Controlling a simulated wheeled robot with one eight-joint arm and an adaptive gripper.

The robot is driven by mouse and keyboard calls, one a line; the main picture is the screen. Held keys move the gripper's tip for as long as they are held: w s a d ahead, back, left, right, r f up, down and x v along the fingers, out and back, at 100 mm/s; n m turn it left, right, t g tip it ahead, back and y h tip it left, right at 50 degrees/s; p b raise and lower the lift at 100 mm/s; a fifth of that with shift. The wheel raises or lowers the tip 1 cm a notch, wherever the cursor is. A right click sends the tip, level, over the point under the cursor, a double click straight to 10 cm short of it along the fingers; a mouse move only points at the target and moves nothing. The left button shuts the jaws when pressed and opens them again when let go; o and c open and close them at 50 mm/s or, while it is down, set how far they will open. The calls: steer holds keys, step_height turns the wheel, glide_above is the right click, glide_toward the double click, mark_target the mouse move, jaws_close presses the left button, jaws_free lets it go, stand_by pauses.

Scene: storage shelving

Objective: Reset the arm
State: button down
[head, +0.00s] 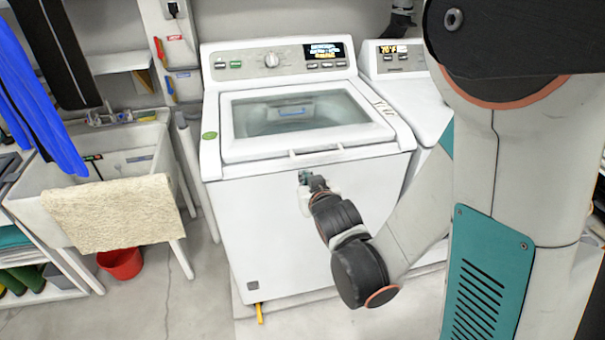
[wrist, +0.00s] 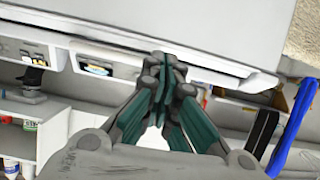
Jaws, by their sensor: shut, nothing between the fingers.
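My gripper (head: 305,178) is in front of the upper front face of a white top-load washing machine (head: 300,235), just below the lid's front edge. The arm reaches to it from the right side of the head view. In the wrist view my gripper (wrist: 163,65) shows its dark green fingers drawn together at the tips, with nothing held between them. A white panel (wrist: 190,25) lies beyond the fingertips there. I cannot tell whether the fingertips touch it.
A second white machine (head: 395,58) stands to the right, partly behind my arm. At left is a sink (head: 150,140) with a beige towel (head: 110,212) over its edge and a red bucket (head: 121,263) below. Grey floor (head: 185,300) is clear in front of the sink.

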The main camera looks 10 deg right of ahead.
steer(key=s+d+r+g, duration=0.2)
steer(key=s+r+g, duration=0.1)
steer(key=s, duration=0.8)
steer(key=s+d+r+g, duration=0.2)
steer(key=s+r, duration=0.3)
steer(key=s, duration=0.6)
steer(key=shift+s+d+r+m+g, duration=0.2)
steer(key=shift+s+r+m+g, duration=0.1)
steer(key=shift+g, duration=0.4)
steer(key=shift+w, duration=0.15)
